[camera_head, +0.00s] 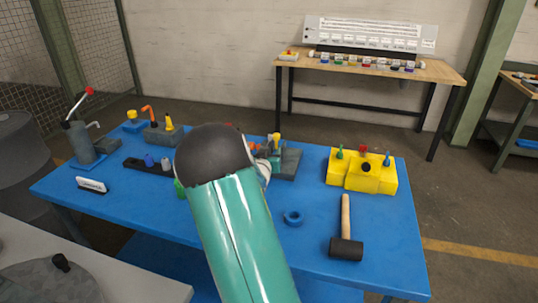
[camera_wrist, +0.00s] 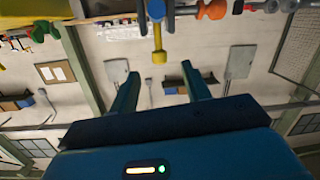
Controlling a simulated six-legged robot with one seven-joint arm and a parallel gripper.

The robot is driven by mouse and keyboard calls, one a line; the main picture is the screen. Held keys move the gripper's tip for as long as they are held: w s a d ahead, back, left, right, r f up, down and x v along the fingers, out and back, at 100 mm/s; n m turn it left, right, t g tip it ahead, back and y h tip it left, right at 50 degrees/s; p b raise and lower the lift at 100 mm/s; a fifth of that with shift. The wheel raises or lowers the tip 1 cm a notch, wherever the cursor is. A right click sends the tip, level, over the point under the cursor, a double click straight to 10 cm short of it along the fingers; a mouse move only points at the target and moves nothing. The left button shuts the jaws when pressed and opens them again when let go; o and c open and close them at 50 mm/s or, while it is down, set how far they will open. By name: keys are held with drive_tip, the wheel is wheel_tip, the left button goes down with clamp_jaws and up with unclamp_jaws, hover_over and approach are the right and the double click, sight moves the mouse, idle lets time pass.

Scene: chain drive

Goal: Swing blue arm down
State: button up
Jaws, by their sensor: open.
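A grey device (camera_head: 288,163) with a yellow-topped upright stands mid-table in the head view, partly hidden behind my arm. In the wrist view, a blue piece (camera_wrist: 156,9) sits at the top edge, with a yellow-tipped rod (camera_wrist: 158,55) extending from it toward the gap between my fingers. I cannot tell for certain whether this blue piece is the blue arm. My gripper (camera_wrist: 157,78) is open, its two blue fingers apart and nothing between them. The yellow tip appears just beyond the fingertips, apart from them. In the head view, my arm hides the gripper.
The blue table (camera_head: 240,230) also holds a yellow box (camera_head: 362,174) with coloured knobs, a black-headed mallet (camera_head: 346,246), a blue ring (camera_head: 293,218) and a lever pump (camera_head: 80,140). Bare table surrounds the ring. A wooden bench (camera_head: 440,72) stands behind.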

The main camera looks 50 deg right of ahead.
drive_tip(key=shift+s+a, duration=0.2)
drive_tip(key=shift+c, duration=0.2)
